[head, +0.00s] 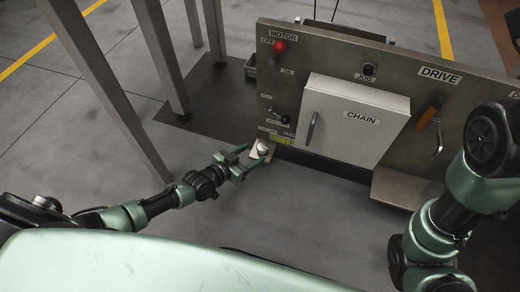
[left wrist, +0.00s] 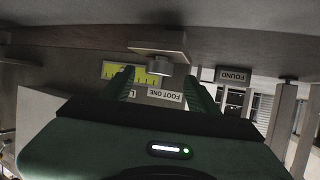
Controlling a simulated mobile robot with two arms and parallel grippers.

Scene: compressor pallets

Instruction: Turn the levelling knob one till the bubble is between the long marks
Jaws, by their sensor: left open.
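The levelling knob (head: 263,147) is a small pale metal cylinder on a bracket plate low on the machine panel. It also shows in the left wrist view (left wrist: 158,68), below its plate (left wrist: 160,48). My left gripper (head: 256,155) is open, its green fingertips on either side of the knob, with gaps showing in the wrist view; contact cannot be seen. The yellow-green level gauge (left wrist: 138,74) has dark marks and is partly hidden by a finger; it also shows in the head view (head: 281,140). The bubble's position cannot be made out. A "FOOT ONE" label (left wrist: 166,94) shows upside down.
The panel carries a white CHAIN door (head: 355,125), a red motor button (head: 280,46), a small lever (head: 279,115) and an orange handle (head: 428,115).

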